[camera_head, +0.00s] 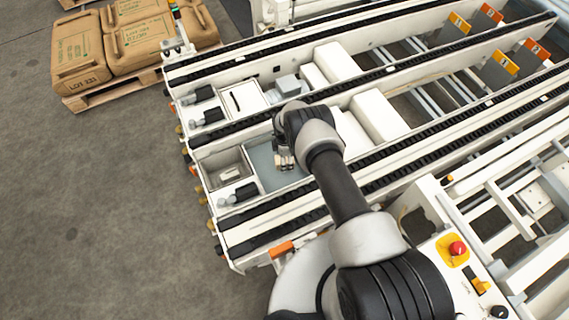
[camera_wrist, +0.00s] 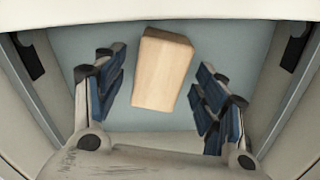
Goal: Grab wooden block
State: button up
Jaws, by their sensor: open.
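The wooden block (camera_wrist: 163,70) is a pale tan box, slightly tilted in the wrist view, on a flat blue-grey surface (camera_wrist: 140,118). My gripper (camera_wrist: 160,95) is open, with one dark blue-padded finger on each side of the block. Gaps show between the fingers and the block, and the right finger is nearer to it. In the head view my gripper (camera_head: 284,162) is over the blue-grey bay of the machine. The block cannot be made out clearly in the head view.
White walls (camera_wrist: 50,75) enclose the bay on its sides. A metal-lined recess (camera_head: 220,172) lies left of it. White boxes (camera_head: 378,115) sit to its right between black chain rails. Sacks (camera_head: 135,45) lie on a wooden pallet (camera_head: 115,92) at upper left. The grey floor is clear.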

jog(key=shift+f, duration=0.65)
jog(key=shift+c, duration=0.5)
jog(key=c, duration=1.1)
